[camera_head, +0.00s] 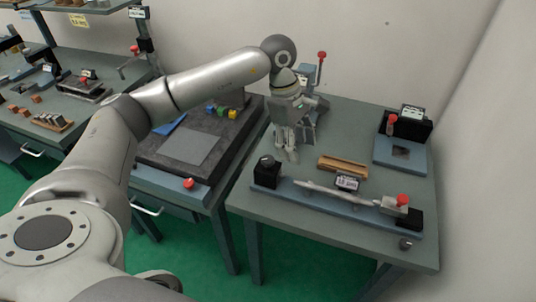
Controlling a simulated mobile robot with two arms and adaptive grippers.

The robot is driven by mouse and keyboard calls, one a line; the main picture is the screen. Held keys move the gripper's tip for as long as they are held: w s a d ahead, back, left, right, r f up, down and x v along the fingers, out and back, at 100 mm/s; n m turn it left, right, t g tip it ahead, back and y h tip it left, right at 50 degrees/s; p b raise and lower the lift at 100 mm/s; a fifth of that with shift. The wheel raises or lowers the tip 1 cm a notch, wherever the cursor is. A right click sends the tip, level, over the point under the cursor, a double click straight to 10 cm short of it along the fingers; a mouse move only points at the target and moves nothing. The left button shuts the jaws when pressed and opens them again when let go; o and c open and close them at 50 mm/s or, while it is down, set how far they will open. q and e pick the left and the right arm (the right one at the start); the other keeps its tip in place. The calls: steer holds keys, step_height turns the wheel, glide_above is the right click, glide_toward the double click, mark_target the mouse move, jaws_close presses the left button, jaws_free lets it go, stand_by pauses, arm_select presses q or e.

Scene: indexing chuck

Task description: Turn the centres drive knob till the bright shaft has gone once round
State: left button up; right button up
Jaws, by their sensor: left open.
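The bright shaft (335,192) lies lengthwise above a long blue base (310,198) on the right-hand table, between a black block (266,175) at the left and a grey and black block (409,215) at the right. A dark round knob (267,161) sits on top of the left block. A red knob (403,199) is on the right block. I cannot tell which is the drive knob, as the labels are too small to read. My left gripper (287,155) is open and empty, pointing down behind the left block, apart from it. My right gripper is not in view.
A wooden block (343,166) and a label plate (347,183) are behind the shaft. A blue-based fixture (401,152) stands at the right rear. Another red-knobbed device (321,58) is partly hidden behind my left gripper. A dark slab (160,152) is at the left.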

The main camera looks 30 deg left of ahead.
mark_target(268, 158)
arm_select(q)
steer(key=a+r+y, duration=0.2)
steer(key=a+y, duration=0.1)
steer(key=a, duration=0.5)
steer(key=f+p, duration=0.1)
steer(key=f, duration=0.2)
steer(key=f+p, duration=0.1)
steer(key=f, duration=0.2)
steer(key=f+p, duration=0.1)
steer(key=f, duration=0.2)
steer(key=shift+s+f, duration=0.2)
steer(key=shift+s, duration=0.05)
steer(key=shift+f, duration=0.55)
steer(key=c, duration=1.1)
steer(key=shift+o, duration=0.2)
